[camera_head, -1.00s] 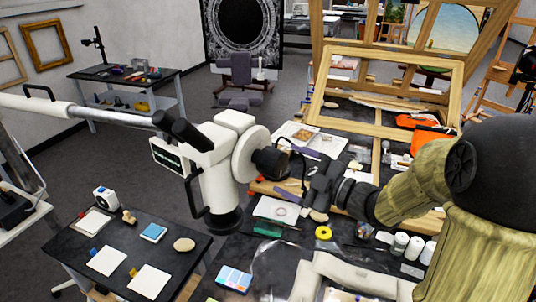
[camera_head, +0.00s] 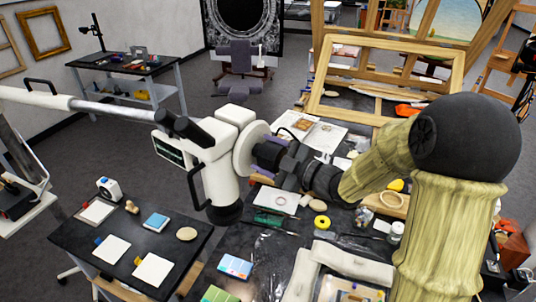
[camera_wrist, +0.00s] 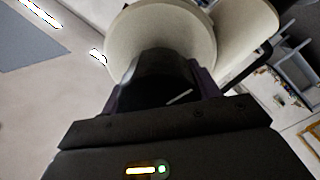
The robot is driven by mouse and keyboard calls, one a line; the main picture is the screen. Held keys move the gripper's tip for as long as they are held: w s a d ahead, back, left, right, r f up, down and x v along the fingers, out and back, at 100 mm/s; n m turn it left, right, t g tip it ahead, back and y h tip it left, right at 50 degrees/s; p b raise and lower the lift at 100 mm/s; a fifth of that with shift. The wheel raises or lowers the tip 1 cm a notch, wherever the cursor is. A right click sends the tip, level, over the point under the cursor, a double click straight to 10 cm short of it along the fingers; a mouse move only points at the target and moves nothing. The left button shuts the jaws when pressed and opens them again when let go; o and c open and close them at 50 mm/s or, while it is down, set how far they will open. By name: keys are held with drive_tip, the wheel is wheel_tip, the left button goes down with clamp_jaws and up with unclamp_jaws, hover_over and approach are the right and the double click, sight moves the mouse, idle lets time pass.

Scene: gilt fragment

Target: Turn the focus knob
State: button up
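The white microscope (camera_head: 222,168) stands on its arm left of centre in the head view. Its black focus knob sits at the round cream housing (camera_head: 250,148) on the right side. In the wrist view the knob (camera_wrist: 165,75) is dark, with a pale mark on its face, in front of the cream disc (camera_wrist: 160,28). My gripper (camera_head: 268,156) reaches the knob from the right. In the wrist view the purple-grey fingers (camera_wrist: 160,90) lie on both sides of the knob, with no clear gap. Whether they press on it cannot be told.
A cluttered worktable with a yellow tape roll (camera_head: 322,222) lies below my arm. A dark side table (camera_head: 130,238) with cards stands at lower left. A wooden frame (camera_head: 388,85) stands behind my arm.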

drive_tip(key=shift+m, duration=1.4)
drive_tip(key=o, duration=1)
drive_tip(key=shift+d, duration=0.1)
drive_tip(key=b+v, duration=0.6)
drive_tip(key=v, duration=1.1)
drive_tip(key=shift+s+d+r, duration=0.1)
drive_tip(key=shift+d, duration=0.05)
